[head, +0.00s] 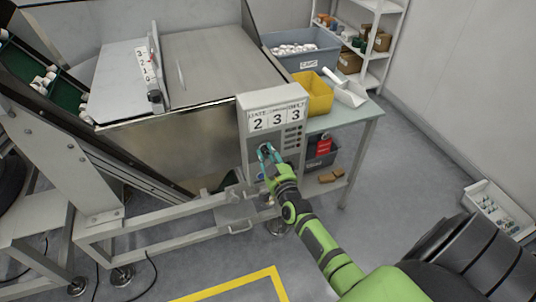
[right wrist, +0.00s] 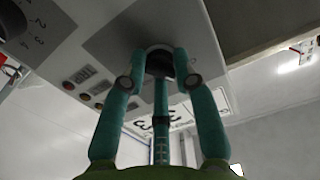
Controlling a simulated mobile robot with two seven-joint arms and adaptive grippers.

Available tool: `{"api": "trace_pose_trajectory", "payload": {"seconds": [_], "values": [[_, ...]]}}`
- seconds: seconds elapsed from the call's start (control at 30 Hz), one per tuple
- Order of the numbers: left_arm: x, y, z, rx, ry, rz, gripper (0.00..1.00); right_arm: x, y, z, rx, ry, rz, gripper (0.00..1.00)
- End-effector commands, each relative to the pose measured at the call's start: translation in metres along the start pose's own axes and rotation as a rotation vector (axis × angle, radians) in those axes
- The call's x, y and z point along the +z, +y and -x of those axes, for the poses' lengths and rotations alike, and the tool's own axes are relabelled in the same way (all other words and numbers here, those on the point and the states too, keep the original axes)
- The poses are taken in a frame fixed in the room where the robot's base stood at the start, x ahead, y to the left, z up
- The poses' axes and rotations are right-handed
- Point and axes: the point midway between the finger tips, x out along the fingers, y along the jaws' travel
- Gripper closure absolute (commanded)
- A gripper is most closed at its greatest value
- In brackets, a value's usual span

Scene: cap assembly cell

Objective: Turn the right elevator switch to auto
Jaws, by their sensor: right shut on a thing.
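The grey control box (head: 243,122) stands at the right end of the machine and bears number cards reading 2 3 3. My right gripper (head: 267,152) reaches its front face, with teal fingers shut on a dark round switch knob. In the right wrist view the two fingertips of this gripper (right wrist: 158,53) close around the black knob (right wrist: 158,66) on a grey panel patch. The fingers hide the knob's pointer and its labels, so I cannot read its position. My left gripper is not in view.
Another dark knob (right wrist: 12,20) with numbers beside it is at the upper left of the right wrist view. Several small buttons (right wrist: 81,76) line the panel. A green table (head: 345,121) with a yellow bin (head: 314,98) and a grey caps bin (head: 310,62) stands behind.

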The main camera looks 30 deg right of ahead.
Motion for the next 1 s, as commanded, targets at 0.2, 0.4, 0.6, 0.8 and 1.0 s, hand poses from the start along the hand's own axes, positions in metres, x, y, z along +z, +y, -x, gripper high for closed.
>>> {"api": "trace_pose_trajectory", "payload": {"seconds": [0.2,0.4,0.6,0.8,1.0], "values": [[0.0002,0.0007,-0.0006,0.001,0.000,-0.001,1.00,0.0010,-0.0006,0.0002,-0.001,-0.002,-0.186,1.00],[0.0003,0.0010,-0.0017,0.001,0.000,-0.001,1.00,0.0010,-0.0008,0.0002,-0.001,-0.002,-0.347,1.00],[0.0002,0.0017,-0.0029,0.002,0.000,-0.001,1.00,0.0009,-0.0010,0.0001,-0.001,-0.003,-0.474,1.00],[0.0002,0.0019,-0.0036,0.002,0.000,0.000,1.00,0.0008,-0.0012,0.0001,-0.001,-0.003,-0.553,1.00],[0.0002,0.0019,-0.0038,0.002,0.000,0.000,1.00,0.0008,-0.0013,0.0002,-0.001,-0.003,-0.587,1.00]]}}
